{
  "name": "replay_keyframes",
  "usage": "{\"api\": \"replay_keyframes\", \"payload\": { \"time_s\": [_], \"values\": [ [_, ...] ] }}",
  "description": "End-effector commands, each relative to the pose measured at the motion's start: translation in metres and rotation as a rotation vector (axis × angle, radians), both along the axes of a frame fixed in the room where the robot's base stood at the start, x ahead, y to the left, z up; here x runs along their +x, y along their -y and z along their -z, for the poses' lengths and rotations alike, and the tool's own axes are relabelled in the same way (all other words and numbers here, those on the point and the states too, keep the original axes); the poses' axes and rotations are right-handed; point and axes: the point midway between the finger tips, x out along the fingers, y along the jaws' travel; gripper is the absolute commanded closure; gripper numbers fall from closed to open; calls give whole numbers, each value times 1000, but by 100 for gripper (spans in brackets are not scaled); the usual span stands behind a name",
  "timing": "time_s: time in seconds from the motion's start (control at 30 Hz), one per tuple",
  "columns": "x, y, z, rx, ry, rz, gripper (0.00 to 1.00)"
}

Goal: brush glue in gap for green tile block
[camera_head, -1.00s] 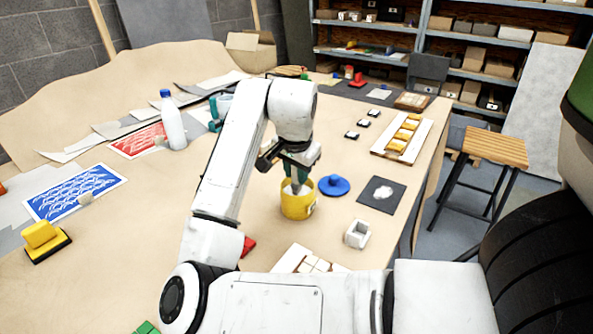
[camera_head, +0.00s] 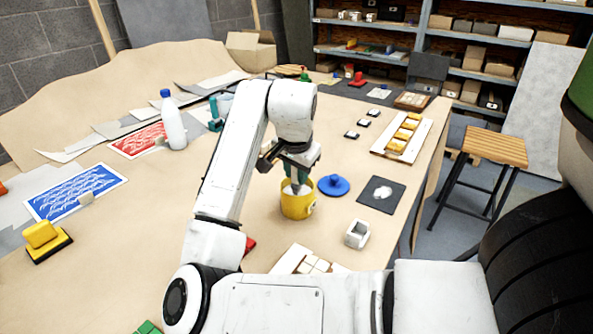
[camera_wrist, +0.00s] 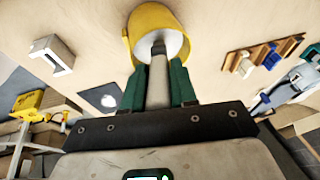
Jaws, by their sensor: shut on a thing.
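My gripper (camera_head: 297,174) is above a yellow glue pot (camera_head: 296,206), fingers pointing down. In the wrist view, its green fingers (camera_wrist: 157,88) are shut on a grey brush (camera_wrist: 157,75), whose end reaches into the pot (camera_wrist: 150,17) over white glue (camera_wrist: 172,42). The bristles are hidden. A green block (camera_head: 148,327) is cut off at the bottom edge of the head view, far to the left of the pot. A panel with pale tiles (camera_head: 312,263) is partly hidden behind my arm at the bottom; I cannot make out a gap in it.
A blue lid (camera_head: 333,185) lies right of the pot, with a dark square mat (camera_head: 381,194) beyond it. A small white holder (camera_head: 357,233) stands near the table edge. A board with yellow blocks (camera_head: 402,137) is further back. A white bottle (camera_head: 172,122) stands left.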

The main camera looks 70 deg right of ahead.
Motion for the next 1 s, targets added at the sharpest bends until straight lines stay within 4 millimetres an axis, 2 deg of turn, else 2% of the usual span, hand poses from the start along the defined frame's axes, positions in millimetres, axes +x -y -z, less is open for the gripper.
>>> {"api": "replay_keyframes", "payload": {
  "time_s": [0.53, 1.0],
  "values": [
    [-1, 0, 0, 6, -2, 0, 100],
    [0, 0, -35, 2, -1, -1, 100]
  ]
}}
